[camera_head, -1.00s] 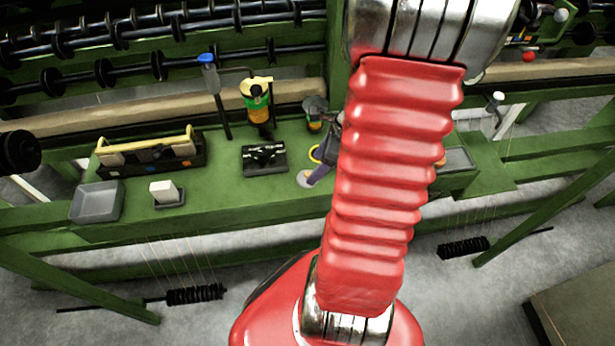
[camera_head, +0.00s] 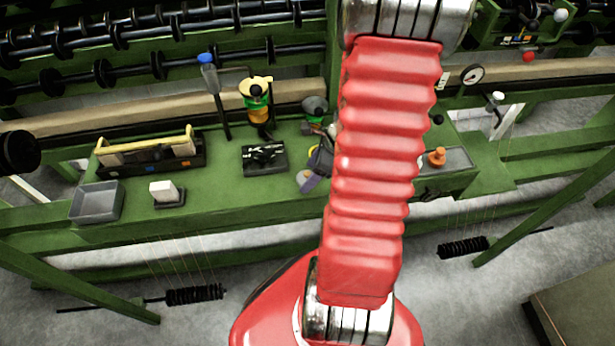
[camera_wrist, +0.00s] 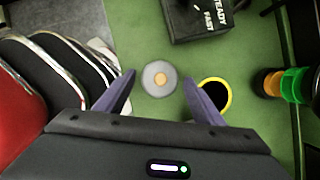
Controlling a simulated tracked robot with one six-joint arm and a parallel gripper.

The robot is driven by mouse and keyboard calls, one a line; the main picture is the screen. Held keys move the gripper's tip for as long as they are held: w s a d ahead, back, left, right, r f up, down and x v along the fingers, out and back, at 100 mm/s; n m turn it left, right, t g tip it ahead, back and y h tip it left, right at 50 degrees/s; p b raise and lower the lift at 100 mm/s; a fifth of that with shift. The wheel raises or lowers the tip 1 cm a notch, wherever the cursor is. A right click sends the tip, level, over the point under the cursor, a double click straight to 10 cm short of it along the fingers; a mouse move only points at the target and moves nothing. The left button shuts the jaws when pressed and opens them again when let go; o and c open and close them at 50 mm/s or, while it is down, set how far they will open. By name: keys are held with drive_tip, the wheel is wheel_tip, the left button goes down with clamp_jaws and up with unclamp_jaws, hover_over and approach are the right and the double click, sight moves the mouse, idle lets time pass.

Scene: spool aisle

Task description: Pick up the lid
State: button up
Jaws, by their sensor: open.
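In the head view the lid (camera_head: 303,177) is a pale patch partly hidden behind a purple finger. My gripper (camera_wrist: 159,86) is open, with one purple finger on each side of the lid in the wrist view. The fingers appear apart from it; the height gap is hard to tell. In the head view my gripper (camera_head: 316,172) shows mostly as a purple finger, the rest behind my red arm.
A dark round opening with a yellow rim (camera_wrist: 229,98) lies beside the right finger. Black box with lettering (camera_wrist: 198,20) and orange-green cylinders (camera_wrist: 295,85) stand nearby. Grey tray (camera_head: 97,202), white block (camera_head: 163,191) and toolbox (camera_head: 150,153) are left; an orange knob (camera_head: 437,157) is right.

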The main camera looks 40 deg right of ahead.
drive_tip(key=shift+c, duration=0.6)
drive_tip(key=c, duration=0.9)
drive_tip(key=shift+c, duration=0.2)
